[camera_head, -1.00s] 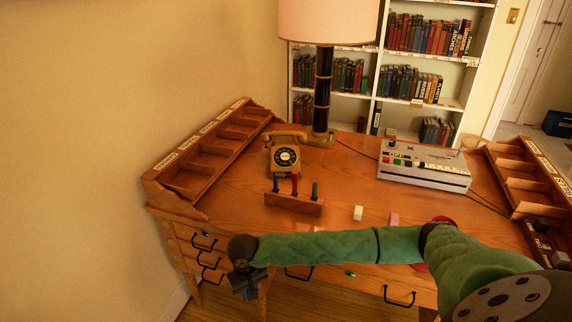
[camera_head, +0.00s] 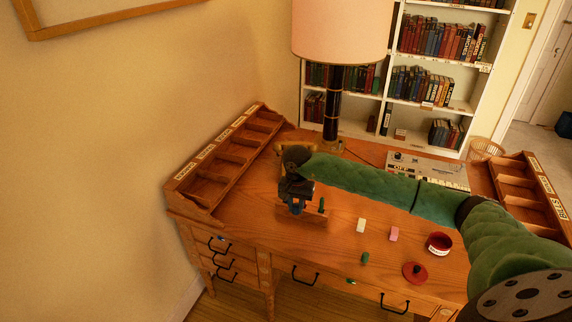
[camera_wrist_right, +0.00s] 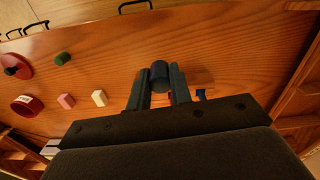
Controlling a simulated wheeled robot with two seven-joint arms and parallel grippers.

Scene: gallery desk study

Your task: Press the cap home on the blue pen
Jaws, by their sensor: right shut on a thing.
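My right gripper (camera_head: 297,207) is over the wooden pen rack (camera_head: 318,220) and hides much of it in the head view. In the right wrist view its two fingers (camera_wrist_right: 158,92) are closed on a dark blue-grey cylinder (camera_wrist_right: 159,73). I cannot tell whether this is the cap or another part of the pen. A small blue piece (camera_wrist_right: 201,95) shows beside the fingers, partly hidden by the gripper body. The green pen (camera_head: 321,204) stands upright in the rack, right of the gripper. My left gripper is not in view.
A white block (camera_head: 361,225), a pink block (camera_head: 394,234), a green cylinder (camera_head: 365,258), a red round dish (camera_head: 439,243) and a red disc with a knob (camera_head: 415,272) lie to the right. The lamp (camera_head: 333,105) stands behind. The telephone is mostly hidden.

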